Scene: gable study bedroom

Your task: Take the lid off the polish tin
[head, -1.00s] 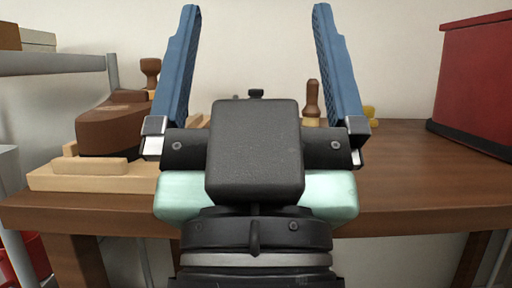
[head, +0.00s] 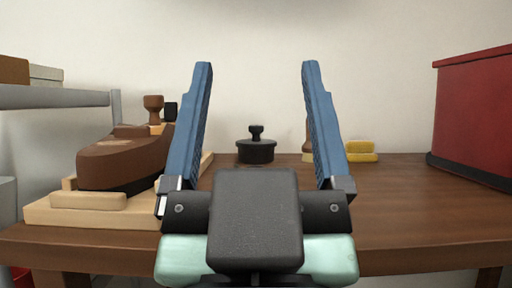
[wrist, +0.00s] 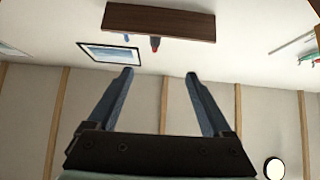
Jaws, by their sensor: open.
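A small black round tin (head: 256,152) stands upright at the back of the brown wooden table in the head view. Its lid (head: 256,140) has a dark knob on top and sits on it. My gripper (head: 257,66) is open and empty, with its blue fingers pointing up. In the picture the tin shows between the two fingers, but it stands well beyond them. The wrist view shows my gripper (wrist: 160,73) open too, and no tin is in sight there.
A brown shoe-shaped block (head: 125,158) rests on a pale wooden base (head: 95,213) at left. A brush (head: 308,140) partly hides behind the right finger, beside a yellow block (head: 361,151). A red box (head: 475,115) stands at right. The table (head: 420,205) is clear at front right.

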